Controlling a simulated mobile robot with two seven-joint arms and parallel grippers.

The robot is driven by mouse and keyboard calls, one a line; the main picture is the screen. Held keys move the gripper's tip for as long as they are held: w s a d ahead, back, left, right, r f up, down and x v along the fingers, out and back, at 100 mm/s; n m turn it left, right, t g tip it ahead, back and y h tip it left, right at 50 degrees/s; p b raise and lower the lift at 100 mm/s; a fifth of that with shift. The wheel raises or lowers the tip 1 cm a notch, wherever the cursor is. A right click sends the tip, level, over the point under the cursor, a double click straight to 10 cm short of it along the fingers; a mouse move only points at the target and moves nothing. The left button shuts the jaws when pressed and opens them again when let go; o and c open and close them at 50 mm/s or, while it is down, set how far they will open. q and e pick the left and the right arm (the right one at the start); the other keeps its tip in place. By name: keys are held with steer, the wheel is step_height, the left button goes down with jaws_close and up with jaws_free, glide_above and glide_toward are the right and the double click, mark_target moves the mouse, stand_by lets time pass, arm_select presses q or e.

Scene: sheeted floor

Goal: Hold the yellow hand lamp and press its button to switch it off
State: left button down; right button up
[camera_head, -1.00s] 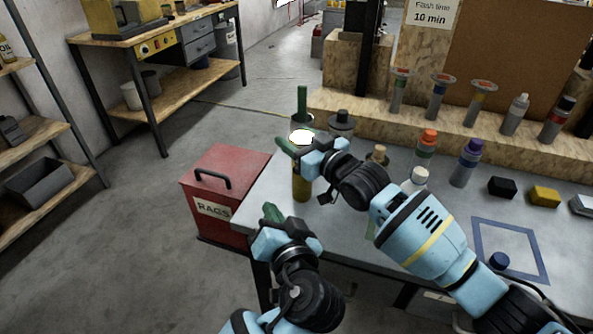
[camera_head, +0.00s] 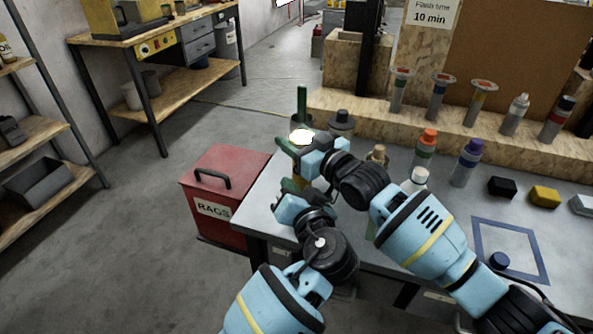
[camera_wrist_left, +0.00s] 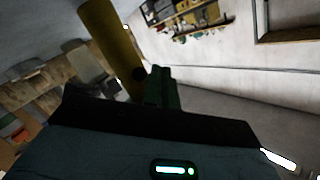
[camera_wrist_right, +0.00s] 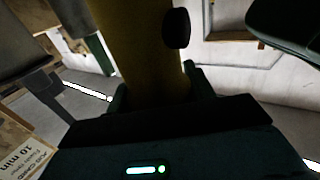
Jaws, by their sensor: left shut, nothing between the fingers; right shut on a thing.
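My right gripper (camera_wrist_right: 153,88) is shut around the body, one finger on each side. My left gripper (camera_head: 290,186) is shut and empty, just below the right one, and hides the lower body in the head view.
A red rags bin (camera_head: 222,190) stands on the floor left of the workbench (camera_head: 440,225). Several bottles, including an orange-capped one (camera_head: 426,145) and a purple-capped one (camera_head: 467,160), stand behind and right of my right arm. A blue square outline (camera_head: 510,250) marks the bench.

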arm_select(q)
steer(key=shift+w+d, duration=0.25)
steer(key=shift+w, duration=0.3)
steer(key=shift+w, duration=0.1)
stand_by(1.7)
steer(key=shift+w+d, duration=0.2)
steer(key=shift+w, duration=0.1)
steer(key=shift+w, duration=0.15)
stand_by(0.4)
steer(key=shift+w, duration=0.3)
arm_select(e)
steer(key=shift+s+a, duration=0.2)
steer(key=shift+a, duration=0.05)
arm_select(q)
steer(key=shift+w, duration=0.25)
arm_select(e)
steer(key=shift+s+a+f, duration=0.1)
steer(key=shift+f, duration=0.05)
stand_by(0.4)
arm_select(q)
steer(key=shift+s+a+f, duration=0.1)
steer(key=shift+s+a, duration=0.15)
steer(key=shift+s, duration=0.25)
steer(key=shift+s+a, duration=0.2)
steer(key=shift+s, duration=0.3)
arm_select(e)
steer(key=shift+d, duration=0.25)
